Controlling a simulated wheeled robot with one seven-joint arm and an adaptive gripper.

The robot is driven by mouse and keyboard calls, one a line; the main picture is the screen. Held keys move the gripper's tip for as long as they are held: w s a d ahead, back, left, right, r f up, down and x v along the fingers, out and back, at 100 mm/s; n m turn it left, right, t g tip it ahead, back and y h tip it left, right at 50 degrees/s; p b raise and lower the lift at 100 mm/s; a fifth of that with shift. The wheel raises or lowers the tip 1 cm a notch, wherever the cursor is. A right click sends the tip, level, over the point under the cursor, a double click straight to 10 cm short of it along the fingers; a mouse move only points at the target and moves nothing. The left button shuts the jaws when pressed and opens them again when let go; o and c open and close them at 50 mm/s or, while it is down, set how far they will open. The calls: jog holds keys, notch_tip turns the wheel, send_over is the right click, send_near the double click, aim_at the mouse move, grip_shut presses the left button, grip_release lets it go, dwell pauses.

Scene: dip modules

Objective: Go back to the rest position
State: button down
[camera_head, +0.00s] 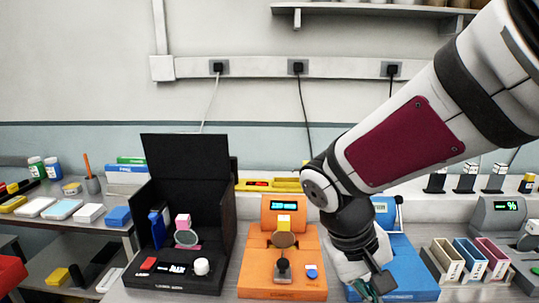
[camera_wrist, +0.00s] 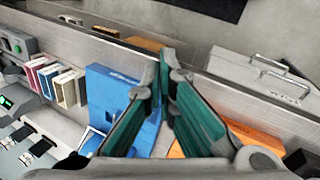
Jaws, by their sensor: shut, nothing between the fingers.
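My gripper (camera_head: 374,285) hangs in front of the blue module (camera_head: 412,284) at the lower right of the head view. My white and dark red arm reaches down to it from the upper right. In the wrist view my gripper (camera_wrist: 167,78) has its two green-padded fingers together at the tips, with nothing between them. The blue module also shows behind the fingers in the wrist view (camera_wrist: 108,92). My gripper and arm hide part of this module. Whether the fingertips touch it I cannot tell.
The orange module (camera_head: 285,269) stands left of my gripper, and the black open-lidded box (camera_head: 187,160) further left. A wall shelf (camera_head: 370,11) hangs above. The air before the wall is clear.

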jog(key=s+d+r+m+t+y, duration=0.1)
jog(key=s+r+t+y, duration=0.3)
jog(key=s+r, duration=0.4)
jog(key=shift+s+d+m, duration=0.4)
jog(key=shift+s+d, duration=0.3)
jog(key=shift+s, duration=0.95)
